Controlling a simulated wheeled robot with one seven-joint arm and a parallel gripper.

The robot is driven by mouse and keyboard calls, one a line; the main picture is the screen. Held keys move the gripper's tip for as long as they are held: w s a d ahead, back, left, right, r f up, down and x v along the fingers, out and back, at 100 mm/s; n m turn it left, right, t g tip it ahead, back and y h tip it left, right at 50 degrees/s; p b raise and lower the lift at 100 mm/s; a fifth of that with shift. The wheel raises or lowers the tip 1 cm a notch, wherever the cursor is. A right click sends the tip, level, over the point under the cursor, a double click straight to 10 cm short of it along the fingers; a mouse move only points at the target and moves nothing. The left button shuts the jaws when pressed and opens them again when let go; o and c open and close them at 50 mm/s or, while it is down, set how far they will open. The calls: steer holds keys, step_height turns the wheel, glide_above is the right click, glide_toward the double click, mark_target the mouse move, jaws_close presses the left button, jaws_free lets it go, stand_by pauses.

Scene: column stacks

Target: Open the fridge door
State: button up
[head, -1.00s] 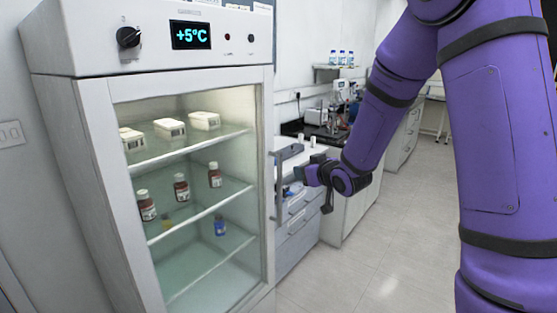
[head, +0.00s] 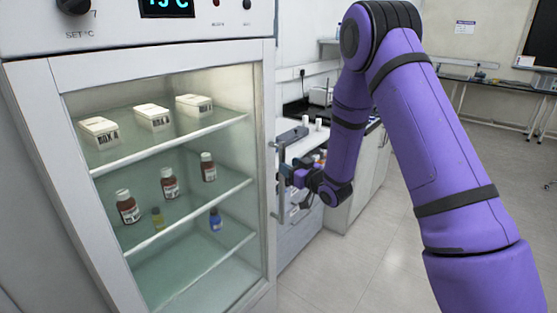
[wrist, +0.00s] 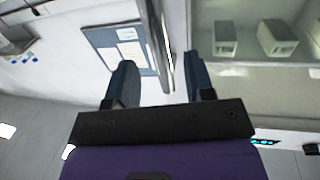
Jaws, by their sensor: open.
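The white fridge (head: 62,150) fills the left of the head view. Its glass-panelled door (head: 258,110) looks shut against the body. A grey vertical bar handle (head: 281,160) stands out from the door's right edge. My gripper (head: 289,176) is open at the handle, just right of it in the head view. In the wrist view, the handle (wrist: 158,42) runs between the two dark fingers of my gripper (wrist: 160,64), with space on both sides. I cannot tell how deep it lies between them or whether a finger touches it.
White boxes (head: 153,117) and brown bottles (head: 169,184) stand on the shelves behind the glass. A lab bench with drawers (head: 300,237) stands close behind my gripper, to the fridge's right. The floor (head: 385,235) on the right is open.

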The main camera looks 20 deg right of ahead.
steer(key=x, duration=0.6)
steer(key=shift+w+a, duration=0.1)
steer(key=shift+w, duration=0.05)
jaws_close()
